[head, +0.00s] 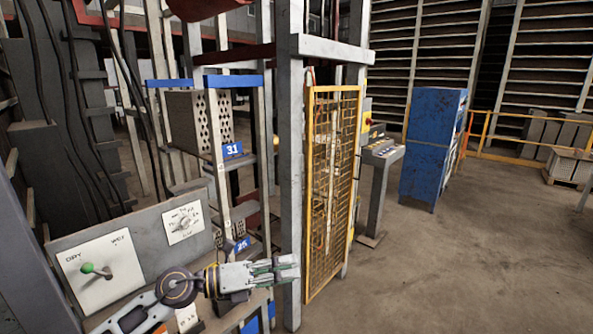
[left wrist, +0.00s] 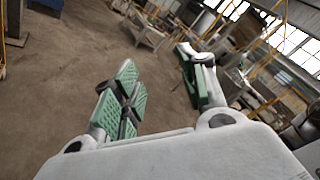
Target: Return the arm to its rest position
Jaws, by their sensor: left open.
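My left arm comes in from the bottom left in the head view. Its gripper (head: 286,268) points right, in front of the rack post and near the lower edge of the yellow mesh gate. In the left wrist view the gripper (left wrist: 165,90) has its green-padded fingers spread wide, with only floor showing between them. It is open and holds nothing. My right gripper is not in view.
A control panel (head: 140,250) with a green-knobbed lever (head: 96,270) stands beside my left arm. Hollow bricks (head: 186,122) sit on a rack by a blue "31" sign. A yellow mesh gate (head: 333,190) and blue cabinet (head: 432,140) stand right.

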